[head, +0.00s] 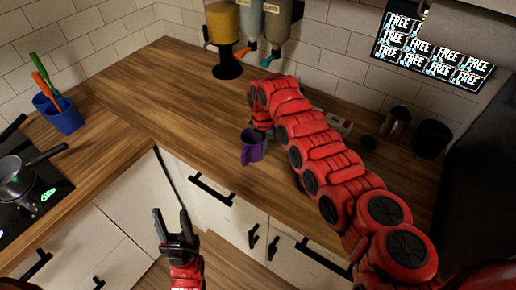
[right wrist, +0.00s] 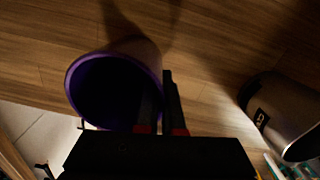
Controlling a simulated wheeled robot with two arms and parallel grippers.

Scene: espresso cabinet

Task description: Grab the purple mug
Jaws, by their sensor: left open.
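The purple mug (head: 251,152) is at the front edge of the wooden counter, with its handle towards the front left. In the right wrist view the mug (right wrist: 98,62) shows its dark opening towards the camera. My right gripper (right wrist: 160,95) is at the mug's rim, one finger over the opening and the other just outside. The fingers are close together with the mug's wall between them. In the head view my right arm largely hides this gripper. I cannot tell whether the mug touches the counter. My left gripper (head: 172,226) is open and empty, low in front of the cabinets.
A blue cup with utensils (head: 60,114) and a pan (head: 18,172) are at the left. A yellow dispenser (head: 224,35) stands at the back. A metal container (head: 396,122) and a black one (head: 431,138) stand at the right. The counter left of the mug is clear.

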